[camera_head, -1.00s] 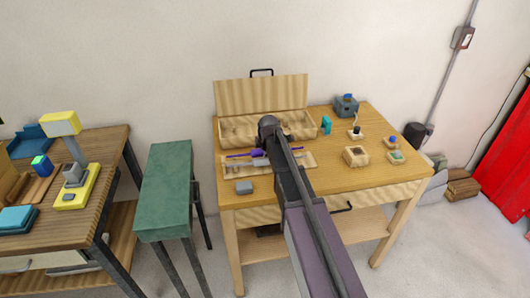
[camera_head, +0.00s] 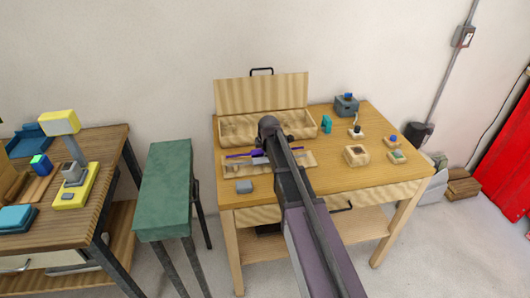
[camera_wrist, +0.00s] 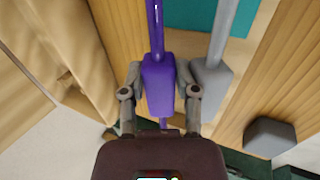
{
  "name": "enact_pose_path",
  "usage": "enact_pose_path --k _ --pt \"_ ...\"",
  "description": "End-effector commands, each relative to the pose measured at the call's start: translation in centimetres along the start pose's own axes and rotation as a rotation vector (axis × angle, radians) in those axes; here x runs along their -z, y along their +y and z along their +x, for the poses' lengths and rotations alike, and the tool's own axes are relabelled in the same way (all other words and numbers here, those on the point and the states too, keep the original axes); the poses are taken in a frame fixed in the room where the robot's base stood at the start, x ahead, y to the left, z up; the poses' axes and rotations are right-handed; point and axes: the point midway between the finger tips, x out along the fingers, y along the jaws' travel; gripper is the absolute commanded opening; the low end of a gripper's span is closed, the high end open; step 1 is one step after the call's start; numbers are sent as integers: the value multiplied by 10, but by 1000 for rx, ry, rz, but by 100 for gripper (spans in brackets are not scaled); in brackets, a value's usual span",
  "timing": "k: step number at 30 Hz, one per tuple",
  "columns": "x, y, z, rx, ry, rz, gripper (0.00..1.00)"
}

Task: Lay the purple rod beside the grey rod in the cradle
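The purple rod (camera_wrist: 156,28) with its purple block (camera_wrist: 158,88) lies between the fingers of my gripper (camera_wrist: 159,80) in the wrist view. The fingers close on the block from both sides. The grey rod (camera_wrist: 222,30) with its grey block (camera_wrist: 210,82) runs close by on the right, roughly parallel, with a small gap. In the head view the purple rod (camera_head: 238,155) and grey rod (camera_head: 258,161) show over the pale wooden cradle (camera_head: 306,160), left of my arm. My arm hides their right parts. I cannot tell whether the purple rod touches the cradle.
An open wooden box (camera_head: 238,130) with a raised lid stands behind the cradle. A grey block (camera_head: 244,187) sits in front; it also shows in the wrist view (camera_wrist: 270,137). Several small items, including a wooden block (camera_head: 356,155), stand on the table's right side.

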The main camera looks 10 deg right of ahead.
Motion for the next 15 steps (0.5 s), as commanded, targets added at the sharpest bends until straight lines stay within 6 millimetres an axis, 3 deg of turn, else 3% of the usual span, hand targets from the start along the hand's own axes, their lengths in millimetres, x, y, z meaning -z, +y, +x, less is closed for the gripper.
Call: enact_pose_path --k 1,15 --pt "0 -17 -4 34 0 -1 78" --pt "0 -14 -11 36 0 -1 78"
